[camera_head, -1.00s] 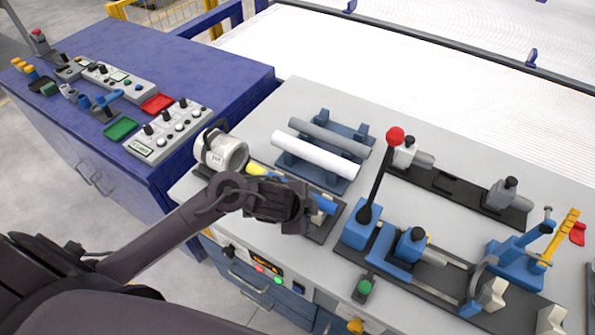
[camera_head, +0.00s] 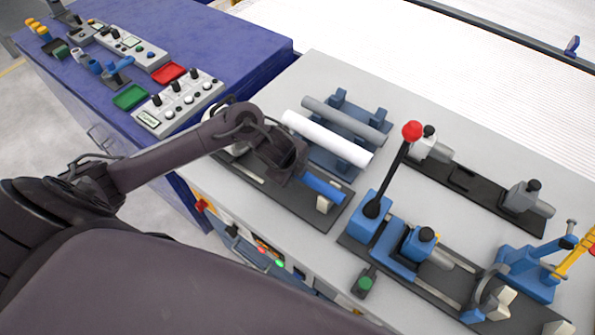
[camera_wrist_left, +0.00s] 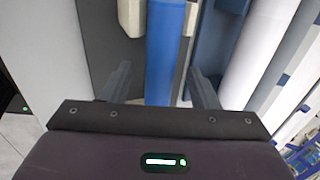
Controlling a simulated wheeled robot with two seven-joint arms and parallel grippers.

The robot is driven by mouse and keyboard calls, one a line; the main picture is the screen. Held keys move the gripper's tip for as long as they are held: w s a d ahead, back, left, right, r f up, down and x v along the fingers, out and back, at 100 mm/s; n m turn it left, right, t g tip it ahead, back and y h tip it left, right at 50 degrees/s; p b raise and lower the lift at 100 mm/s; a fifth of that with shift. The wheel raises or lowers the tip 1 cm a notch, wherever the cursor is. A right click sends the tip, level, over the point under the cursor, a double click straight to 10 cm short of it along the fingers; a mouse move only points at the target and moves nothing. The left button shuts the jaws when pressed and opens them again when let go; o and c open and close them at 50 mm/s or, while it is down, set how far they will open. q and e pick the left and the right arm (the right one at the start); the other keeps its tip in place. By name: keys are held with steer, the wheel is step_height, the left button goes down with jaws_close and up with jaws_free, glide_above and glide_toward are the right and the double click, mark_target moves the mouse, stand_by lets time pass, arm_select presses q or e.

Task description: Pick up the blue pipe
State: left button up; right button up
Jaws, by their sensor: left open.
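The blue pipe (camera_head: 323,188) lies on a dark fixture plate near the bench's front edge, and its left part is hidden by my left arm. My left gripper (camera_head: 297,172) is over the pipe. In the left wrist view the blue pipe (camera_wrist_left: 165,50) runs up the middle, between the two spread fingers of my left gripper (camera_wrist_left: 160,86). A gap shows on each side of the pipe. The gripper is open and holds nothing. Whether the fingers reach down beside the pipe is hard to tell. My right gripper is not in view.
A white pipe (camera_head: 327,138) and a grey pipe (camera_head: 346,122) lie on a blue rack just behind. A lever with a red knob (camera_head: 412,131) stands upright to the right, beside blue clamps. A blue cabinet (camera_head: 215,35) with control boxes is at left.

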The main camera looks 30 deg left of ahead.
arm_select(q)
steer(key=shift+f, duration=0.1)
steer(key=c, duration=1)
steer(key=shift+c, duration=0.6)
